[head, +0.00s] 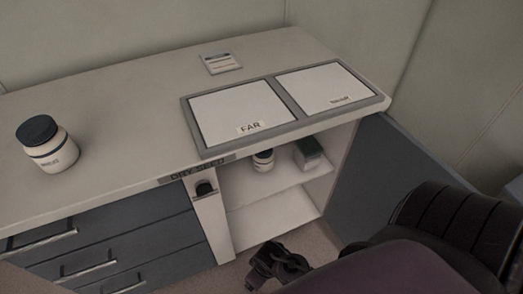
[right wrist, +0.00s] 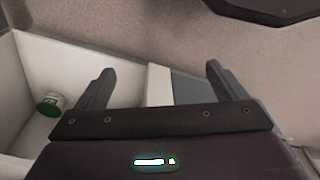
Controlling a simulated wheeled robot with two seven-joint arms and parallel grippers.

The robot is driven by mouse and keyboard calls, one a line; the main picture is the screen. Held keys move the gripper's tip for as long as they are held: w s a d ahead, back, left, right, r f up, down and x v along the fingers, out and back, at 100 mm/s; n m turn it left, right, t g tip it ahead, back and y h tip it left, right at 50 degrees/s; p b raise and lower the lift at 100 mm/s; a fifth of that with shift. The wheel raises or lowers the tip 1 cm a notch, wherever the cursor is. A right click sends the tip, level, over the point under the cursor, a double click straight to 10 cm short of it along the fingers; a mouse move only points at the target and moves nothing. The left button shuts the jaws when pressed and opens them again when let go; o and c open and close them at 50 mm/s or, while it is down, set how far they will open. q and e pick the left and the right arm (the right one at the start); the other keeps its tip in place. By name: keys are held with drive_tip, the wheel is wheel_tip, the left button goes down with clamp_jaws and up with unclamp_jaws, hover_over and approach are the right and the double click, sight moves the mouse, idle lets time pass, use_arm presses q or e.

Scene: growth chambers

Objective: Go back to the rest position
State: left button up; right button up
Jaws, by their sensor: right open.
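My right gripper (head: 278,266) is low in front of the open cabinet, over the floor, with my right arm coming in from the lower right. In the right wrist view its two fingers (right wrist: 160,70) are spread apart with nothing between them. My left gripper is not in view.
The counter holds a white jar with a dark lid (head: 47,145), a small label card (head: 221,63) and a grey-framed tray (head: 190,118) with two white panels, one marked FAR.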

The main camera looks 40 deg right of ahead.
idle(0.5)
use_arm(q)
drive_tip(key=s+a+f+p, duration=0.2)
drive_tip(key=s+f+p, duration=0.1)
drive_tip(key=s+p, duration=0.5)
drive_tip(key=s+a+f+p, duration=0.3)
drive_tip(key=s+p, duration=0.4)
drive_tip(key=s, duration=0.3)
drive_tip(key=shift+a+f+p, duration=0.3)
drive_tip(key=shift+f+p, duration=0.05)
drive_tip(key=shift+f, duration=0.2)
use_arm(e)
drive_tip(key=s+d+f, duration=0.2)
drive_tip(key=s+f, duration=0.1)
drive_tip(key=s, duration=0.6)
drive_tip(key=s+d+f, duration=0.3)
drive_tip(key=s+f, duration=0.1)
drive_tip(key=s, duration=0.5)
drive_tip(key=shift+d, duration=0.35)
drive_tip(key=shift+f, duration=0.1)
drive_tip(key=shift+c, duration=0.2)
